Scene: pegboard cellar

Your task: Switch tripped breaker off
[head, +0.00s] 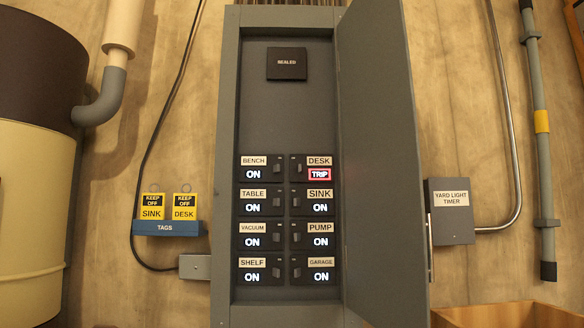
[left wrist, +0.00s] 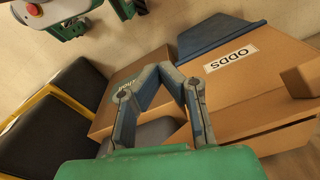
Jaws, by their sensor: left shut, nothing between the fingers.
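The open breaker panel (head: 287,110) stands upright in the middle of the head view. The DESK breaker (head: 312,167), top of the right column, shows a red-framed TRIP. Its small dark toggle (head: 298,168) sits left of its label. The other breakers show ON: BENCH (head: 259,167), TABLE, VACUUM and SHELF on the left; SINK (head: 312,201), PUMP and GARAGE on the right. My left gripper (left wrist: 161,74) is shut and empty in the left wrist view, above boxes and away from the panel. No gripper shows in the head view.
The panel door (head: 382,160) hangs open on the right. A TAGS holder (head: 165,228) with SINK and DESK tags is left; a YARD LIGHT TIMER box (head: 450,212) is right. The wrist view shows an ODDS box (left wrist: 230,95) and dark bins (left wrist: 40,135).

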